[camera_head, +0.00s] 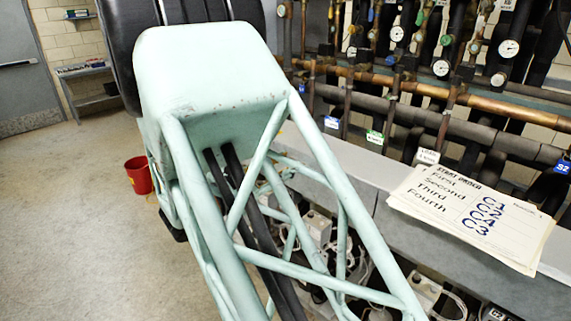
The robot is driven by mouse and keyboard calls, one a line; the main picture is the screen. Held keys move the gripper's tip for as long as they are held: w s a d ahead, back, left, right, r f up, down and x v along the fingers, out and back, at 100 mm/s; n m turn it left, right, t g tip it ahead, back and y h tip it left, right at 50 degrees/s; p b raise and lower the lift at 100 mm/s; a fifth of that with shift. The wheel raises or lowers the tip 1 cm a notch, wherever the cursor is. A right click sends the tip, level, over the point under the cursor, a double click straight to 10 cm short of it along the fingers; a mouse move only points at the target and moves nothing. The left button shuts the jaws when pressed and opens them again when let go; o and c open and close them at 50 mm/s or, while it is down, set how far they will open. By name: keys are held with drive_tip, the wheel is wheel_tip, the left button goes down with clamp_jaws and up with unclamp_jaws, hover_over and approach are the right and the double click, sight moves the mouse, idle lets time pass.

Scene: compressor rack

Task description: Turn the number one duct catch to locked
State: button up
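I cannot make out the number one duct catch in the camera_head view, nor tell whether it is locked. A duct cannot be clearly identified either. My gripper is not in view. A large part of the middle of the view is blocked by close structure, which hides part of the rack behind it.
Pipes with gauges (509,48) and coloured tags (374,137) line the wall. Start-order sheets (470,215) lie on a grey ledge (400,228), with machinery below. A red bucket (138,176) stands on open floor (75,220). A shelf (92,88) and door (28,75) are behind.

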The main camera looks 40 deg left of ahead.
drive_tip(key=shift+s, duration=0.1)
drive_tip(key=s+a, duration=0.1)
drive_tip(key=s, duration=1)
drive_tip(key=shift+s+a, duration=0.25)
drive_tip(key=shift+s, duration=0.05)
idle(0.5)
